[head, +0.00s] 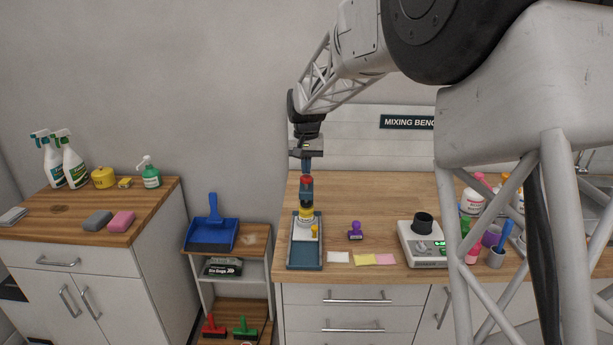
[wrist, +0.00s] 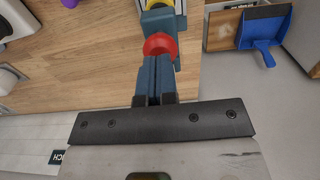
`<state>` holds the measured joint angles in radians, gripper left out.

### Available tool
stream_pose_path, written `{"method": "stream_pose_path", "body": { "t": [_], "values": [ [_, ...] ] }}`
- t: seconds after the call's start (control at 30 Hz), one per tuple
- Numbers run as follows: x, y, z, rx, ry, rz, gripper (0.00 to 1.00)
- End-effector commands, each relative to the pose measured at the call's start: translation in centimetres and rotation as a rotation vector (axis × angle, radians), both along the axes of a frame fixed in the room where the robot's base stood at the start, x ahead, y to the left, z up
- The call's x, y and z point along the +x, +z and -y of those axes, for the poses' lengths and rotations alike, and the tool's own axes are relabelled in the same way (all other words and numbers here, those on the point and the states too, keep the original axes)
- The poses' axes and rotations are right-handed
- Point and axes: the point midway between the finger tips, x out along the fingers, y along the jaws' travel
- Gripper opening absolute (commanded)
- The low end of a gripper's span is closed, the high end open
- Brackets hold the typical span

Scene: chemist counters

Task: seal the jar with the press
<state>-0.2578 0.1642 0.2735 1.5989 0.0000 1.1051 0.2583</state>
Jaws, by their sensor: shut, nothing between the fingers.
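The press (head: 307,196) is dark blue with a red knob (head: 306,180) on top, over the back of a blue-rimmed tray (head: 291,255) on the mixing bench. A small jar (head: 306,213) with yellow and white on it stands below the press head; whether its lid is seated cannot be told. My gripper (head: 306,170) is above the red knob, fingers pointing down, shut and empty. In the wrist view my shut blue fingers (wrist: 155,75) reach close to the red knob (wrist: 160,45); contact cannot be told. The jar is mostly cut off at the top there.
A purple stamp (head: 355,231) and paper notes (head: 362,259) lie right of the tray. A blue dustpan (head: 212,232) is on the lower cart to the left.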

Motion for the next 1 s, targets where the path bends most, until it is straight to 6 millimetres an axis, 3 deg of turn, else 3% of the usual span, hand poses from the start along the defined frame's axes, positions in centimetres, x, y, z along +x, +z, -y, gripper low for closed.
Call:
{"method": "stream_pose_path", "body": {
  "t": [1.0],
  "values": [
    [0.0, -1.6, 0.0, 0.0, 0.0, 0.0, 0.0]
  ]
}}
